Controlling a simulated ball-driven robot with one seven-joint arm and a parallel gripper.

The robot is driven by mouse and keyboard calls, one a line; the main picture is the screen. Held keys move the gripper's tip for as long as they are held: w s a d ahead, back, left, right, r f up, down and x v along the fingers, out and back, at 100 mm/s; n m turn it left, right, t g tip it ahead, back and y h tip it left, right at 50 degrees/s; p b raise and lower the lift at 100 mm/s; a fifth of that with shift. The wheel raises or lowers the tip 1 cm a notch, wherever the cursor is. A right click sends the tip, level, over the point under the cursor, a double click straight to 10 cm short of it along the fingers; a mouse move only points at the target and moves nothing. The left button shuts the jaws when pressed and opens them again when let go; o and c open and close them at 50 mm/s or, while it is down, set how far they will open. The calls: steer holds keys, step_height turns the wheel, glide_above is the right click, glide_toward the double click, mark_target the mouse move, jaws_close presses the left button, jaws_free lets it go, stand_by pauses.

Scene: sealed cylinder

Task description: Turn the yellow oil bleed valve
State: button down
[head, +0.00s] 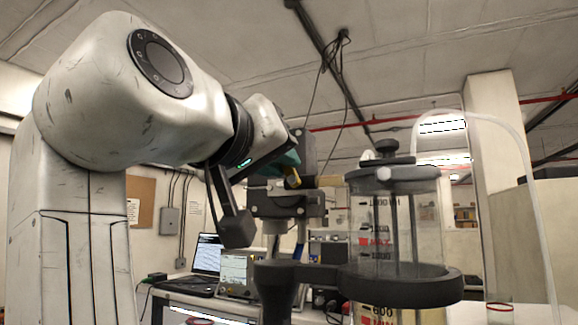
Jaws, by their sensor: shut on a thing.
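The fingertips are small and partly hidden by my wrist, so the exact grip is hard to see. The sealed clear cylinder (408,225) stands upright at the right, with a dark lid (392,178) and printed level marks. A short tan fitting (328,181) lies between the valve and the lid.
A dark ring-shaped holder (445,284) surrounds the cylinder. A clear hose (500,130) arches from the lid down the right side. A laptop (205,262) and an instrument box (239,270) stand on a bench behind. Dark metal fittings (285,205) crowd the space below the valve.

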steer(key=m, duration=0.2)
steer(key=d+m, duration=0.1)
steer(key=m, duration=0.2)
steer(key=shift+s+f, duration=0.1)
steer(key=shift+s, duration=0.05)
stand_by(0.4)
steer(key=c, duration=1.1)
jaws_free()
steer(key=shift+s, duration=0.1)
